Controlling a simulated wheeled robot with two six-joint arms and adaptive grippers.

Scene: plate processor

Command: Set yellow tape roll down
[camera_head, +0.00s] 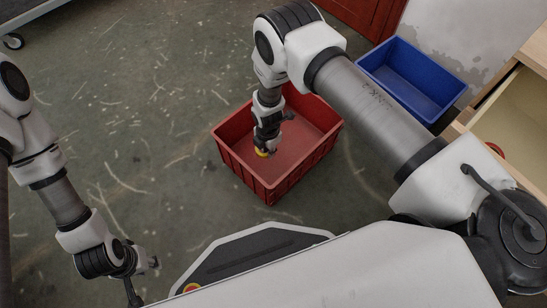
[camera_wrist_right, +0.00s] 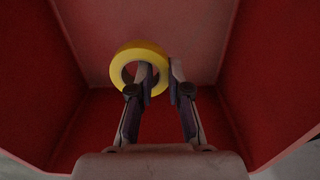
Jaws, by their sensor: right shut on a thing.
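The yellow tape roll (camera_wrist_right: 124,57) hangs in my right gripper (camera_wrist_right: 160,70) in the right wrist view. One finger passes through the roll's hole and the other is outside its wall, so the gripper is shut on the wall. Whether the roll touches the crate floor cannot be told. My left gripper (camera_head: 150,265) is low at the left, apart from the crate; its fingers are too small to read.
The crate's red walls surround the right gripper closely. A blue crate (camera_head: 402,88) stands to the upper right. A wooden open drawer (camera_head: 515,115) with a red round thing (camera_head: 495,149) is at the right edge. The floor left of the red crate is clear.

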